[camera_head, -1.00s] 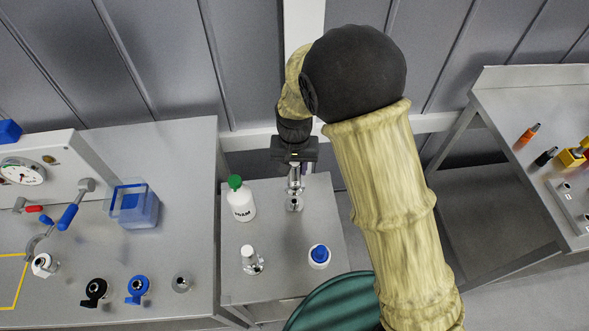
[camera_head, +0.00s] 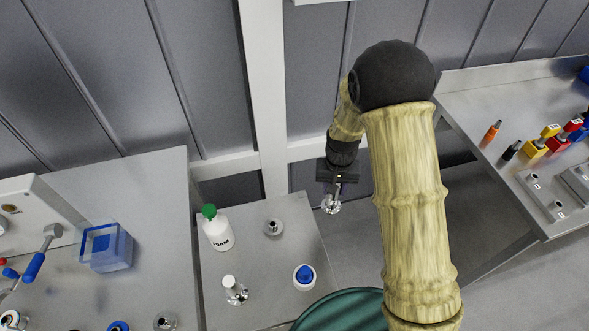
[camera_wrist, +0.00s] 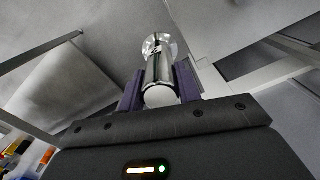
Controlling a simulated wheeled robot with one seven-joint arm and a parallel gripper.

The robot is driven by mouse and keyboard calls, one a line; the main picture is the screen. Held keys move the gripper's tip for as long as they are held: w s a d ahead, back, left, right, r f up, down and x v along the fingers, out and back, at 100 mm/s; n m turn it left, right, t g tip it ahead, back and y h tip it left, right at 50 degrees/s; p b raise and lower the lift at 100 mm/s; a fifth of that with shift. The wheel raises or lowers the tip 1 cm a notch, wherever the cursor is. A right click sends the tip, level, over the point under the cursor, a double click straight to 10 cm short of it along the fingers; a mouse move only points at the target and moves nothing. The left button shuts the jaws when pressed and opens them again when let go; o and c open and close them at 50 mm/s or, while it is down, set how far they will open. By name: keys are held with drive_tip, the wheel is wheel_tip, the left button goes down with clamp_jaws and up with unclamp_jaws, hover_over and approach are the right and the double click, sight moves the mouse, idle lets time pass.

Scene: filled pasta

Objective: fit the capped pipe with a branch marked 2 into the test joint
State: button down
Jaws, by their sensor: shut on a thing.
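My gripper (camera_head: 337,180) is shut on a shiny metal pipe (camera_head: 331,204), held in the air just right of the small table. In the wrist view the pipe (camera_wrist: 168,70) sits between the dark fingers, with a pale rounded end near the palm and a clear or shiny flange at the far end. A small dark mark shows on it, but I cannot read it. Another metal pipe with a white top (camera_head: 235,290) stands on the small table. A grey ring-shaped fitting (camera_head: 273,227) on that table is empty. I cannot tell which fitting is the test joint.
The small table (camera_head: 255,262) also holds a foam bottle (camera_head: 218,232) with a green cap and a white-and-blue round piece (camera_head: 304,277). A blue bin (camera_head: 106,247) stands on the left bench. The right bench (camera_head: 480,90) holds coloured parts and grey blocks. A green round surface (camera_head: 340,310) lies in front.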

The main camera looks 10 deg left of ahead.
drive_tip(key=d+f+m, duration=0.1)
drive_tip(key=d+f, duration=0.1)
drive_tip(key=d, duration=0.6)
drive_tip(key=w+d+f+m+b, duration=0.1)
drive_tip(key=d+f, duration=0.2)
drive_tip(key=d, duration=0.6)
drive_tip(key=shift+d+f, duration=0.15)
drive_tip(key=shift+f, duration=0.1)
drive_tip(key=shift+d, duration=0.1)
